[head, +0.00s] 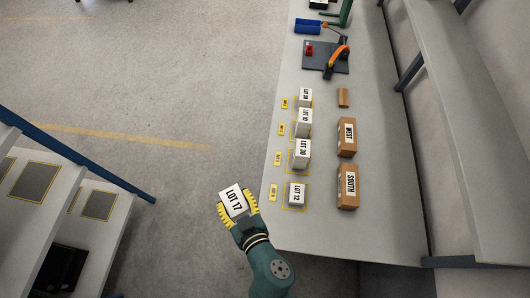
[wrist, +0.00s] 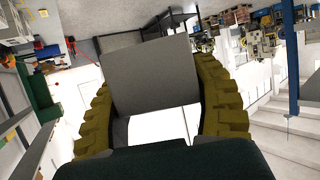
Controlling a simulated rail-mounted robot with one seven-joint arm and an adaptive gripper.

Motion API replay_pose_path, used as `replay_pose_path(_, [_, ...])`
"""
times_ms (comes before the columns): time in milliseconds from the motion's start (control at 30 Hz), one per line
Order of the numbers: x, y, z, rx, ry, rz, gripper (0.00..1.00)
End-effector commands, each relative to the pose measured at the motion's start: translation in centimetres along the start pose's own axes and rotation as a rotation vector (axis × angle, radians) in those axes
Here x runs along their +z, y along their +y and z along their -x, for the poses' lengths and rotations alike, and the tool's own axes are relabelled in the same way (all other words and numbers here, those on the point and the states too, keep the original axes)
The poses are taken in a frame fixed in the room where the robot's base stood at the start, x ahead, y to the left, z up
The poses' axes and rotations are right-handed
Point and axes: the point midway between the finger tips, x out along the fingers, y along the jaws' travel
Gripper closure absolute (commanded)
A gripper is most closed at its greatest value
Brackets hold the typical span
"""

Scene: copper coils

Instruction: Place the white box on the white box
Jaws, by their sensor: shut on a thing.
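My gripper (head: 237,207) has yellow ribbed fingers and is shut on a white box (head: 234,198) labelled LOT 17. It holds the box over the floor, left of the table's near end. In the wrist view the box (wrist: 154,75) shows a plain grey face between the fingers. On the table, a white box labelled LOT 12 (head: 297,194) stands nearest, to the right of my gripper. Behind it is a white box labelled LOT 20 (head: 301,153), which looks like a stack. Two more white boxes (head: 304,122) (head: 305,97) stand farther along the row.
The boxes stand on a long grey table (head: 310,228). Brown boxes marked SOUTH (head: 347,187) and WEST (head: 346,137) stand right of the row. Yellow tags (head: 273,192) lie along its left. A blue bin (head: 307,27) is at the far end.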

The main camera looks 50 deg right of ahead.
Motion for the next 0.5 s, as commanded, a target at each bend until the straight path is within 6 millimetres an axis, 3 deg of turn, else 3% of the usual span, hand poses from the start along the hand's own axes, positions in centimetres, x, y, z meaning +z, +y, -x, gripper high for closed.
replay_pose_path(33, [2.0,1.9,-1.4,0.055,0.006,-0.026,0.80])
replay_pose_path(200, [4.6,8.4,-3.0,0.236,0.006,-0.101,0.80])
replay_pose_path(500, [9.7,18.6,-4.1,0.491,0.007,-0.206,0.80])
